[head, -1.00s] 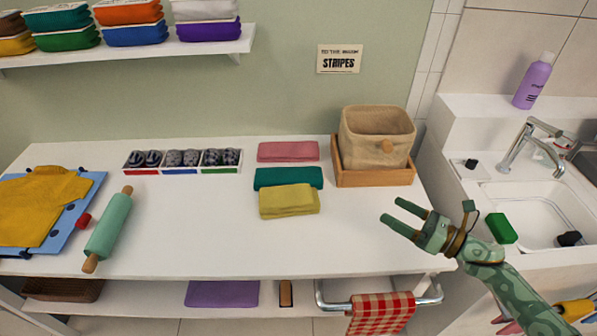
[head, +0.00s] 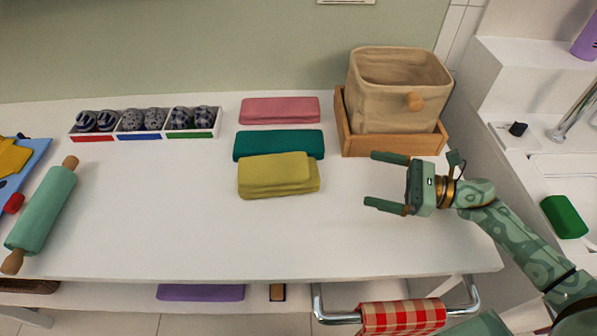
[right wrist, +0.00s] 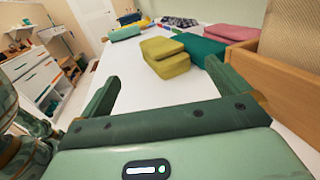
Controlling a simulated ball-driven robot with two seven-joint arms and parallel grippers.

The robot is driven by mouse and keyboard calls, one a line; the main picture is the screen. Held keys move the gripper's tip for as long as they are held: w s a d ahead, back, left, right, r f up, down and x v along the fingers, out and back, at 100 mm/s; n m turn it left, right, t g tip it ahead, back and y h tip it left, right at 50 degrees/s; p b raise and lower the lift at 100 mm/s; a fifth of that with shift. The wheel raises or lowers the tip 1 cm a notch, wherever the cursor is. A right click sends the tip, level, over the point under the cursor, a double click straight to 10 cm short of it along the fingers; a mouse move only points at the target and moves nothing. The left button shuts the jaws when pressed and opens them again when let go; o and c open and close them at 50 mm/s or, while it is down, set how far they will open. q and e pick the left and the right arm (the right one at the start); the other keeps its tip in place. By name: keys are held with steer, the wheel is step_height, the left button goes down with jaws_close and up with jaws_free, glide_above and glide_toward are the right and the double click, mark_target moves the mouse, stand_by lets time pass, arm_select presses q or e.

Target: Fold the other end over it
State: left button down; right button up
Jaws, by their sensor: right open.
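A yellow cloth (head: 276,173) lies on the white table in front of the teal and pink cloths. It is partly folded: an upper layer lies on a lower one that sticks out at the right and front. It also shows in the right wrist view (right wrist: 166,58), ahead of the fingers. My right gripper (head: 371,179) is open and empty, to the right of the yellow cloth and apart from it, its fingers pointing left towards it. My left gripper is not in view.
A folded teal cloth (head: 279,145) lies right behind the yellow one, and a pink cloth (head: 280,110) behind that. A beige basket (head: 395,95) in a wooden tray (head: 395,143) stands back right. A green rolling pin (head: 42,212) lies left. The table's middle is clear.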

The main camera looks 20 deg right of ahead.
mark_target(309, 170)
steer(key=f, duration=0.3)
steer(key=shift+w+b, duration=0.25)
steer(key=shift+b, duration=0.15)
steer(key=shift+w+f, duration=0.1)
steer(key=shift+w, duration=0.1)
steer(key=shift+w+a, duration=0.2)
steer(key=shift+a, duration=0.15)
steer(key=x, duration=1.5)
steer(key=shift+a, duration=0.25)
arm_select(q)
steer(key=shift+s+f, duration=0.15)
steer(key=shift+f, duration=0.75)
